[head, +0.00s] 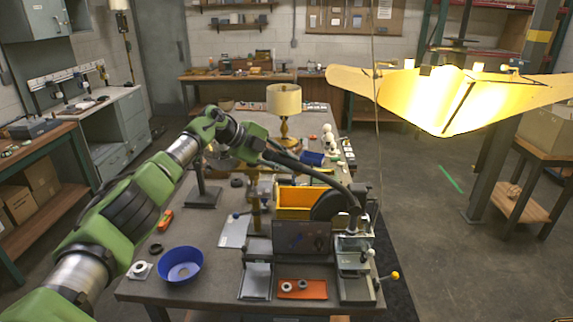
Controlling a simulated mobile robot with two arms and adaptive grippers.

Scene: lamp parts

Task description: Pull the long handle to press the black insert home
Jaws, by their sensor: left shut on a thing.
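A small grey press (354,268) stands at the front right of the workbench. A long dark curved handle (325,176) runs from the top of the press up and left to the end of my left arm. My left gripper (270,147) is shut on the handle's far end; its fingers are small and dark, hard to tell from the handle. I cannot make out the black insert in the press. My right gripper is not in view.
A yellow-orange bin (293,203) and a black wheel (327,206) stand left of the handle's base. A blue bowl (181,265) and an orange tray (302,289) lie at the front. A lit shade (445,98) hangs at upper right. A yellow-knobbed lever (394,275) sticks out right.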

